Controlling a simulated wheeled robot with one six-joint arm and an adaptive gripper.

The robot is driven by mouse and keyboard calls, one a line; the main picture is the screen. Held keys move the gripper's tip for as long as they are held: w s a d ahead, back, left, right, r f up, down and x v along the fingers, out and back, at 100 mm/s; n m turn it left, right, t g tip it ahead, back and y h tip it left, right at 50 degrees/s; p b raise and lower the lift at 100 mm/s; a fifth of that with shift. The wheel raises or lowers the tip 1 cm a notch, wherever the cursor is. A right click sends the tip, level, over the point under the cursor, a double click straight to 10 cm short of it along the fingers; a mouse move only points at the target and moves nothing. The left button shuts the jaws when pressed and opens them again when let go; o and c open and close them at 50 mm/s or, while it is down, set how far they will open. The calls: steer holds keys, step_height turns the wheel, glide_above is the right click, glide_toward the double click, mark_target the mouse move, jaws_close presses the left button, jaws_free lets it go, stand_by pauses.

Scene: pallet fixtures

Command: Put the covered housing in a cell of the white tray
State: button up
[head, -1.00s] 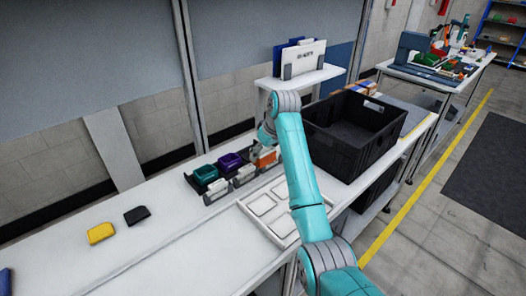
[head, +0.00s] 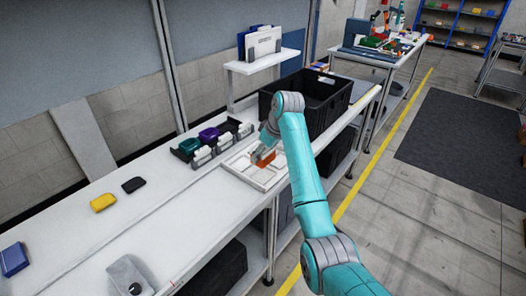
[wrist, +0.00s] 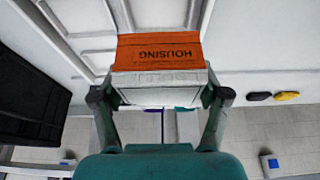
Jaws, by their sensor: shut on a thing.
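My gripper (head: 268,142) is shut on the housing (head: 264,158), which is over the white tray (head: 232,166) in the head view. In the wrist view the housing (wrist: 160,52) shows an orange face marked HOUSING and a pale grey-white part between the fingers of my gripper (wrist: 160,92). The cover cannot be made out clearly. The white tray (wrist: 86,28) shows partly behind the housing in the wrist view. I cannot tell whether the housing touches the tray. The cells that show look empty; my arm and the housing hide part of the tray.
A black fixture rack (head: 182,155) holds a green (head: 190,144) and a purple piece (head: 209,134) behind the tray. A black crate (head: 300,97) stands right of it. Black (head: 133,184), yellow (head: 103,202) and blue pieces (head: 14,260) lie left on the bench.

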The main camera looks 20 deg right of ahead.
mark_target(269, 157)
steer(key=shift+f, duration=2.9)
steer(key=shift+f, duration=0.75)
steer(key=o, duration=1.2)
steer(key=v, duration=1.2)
steer(key=shift+w+a, duration=0.1)
steer(key=shift+w, duration=0.05)
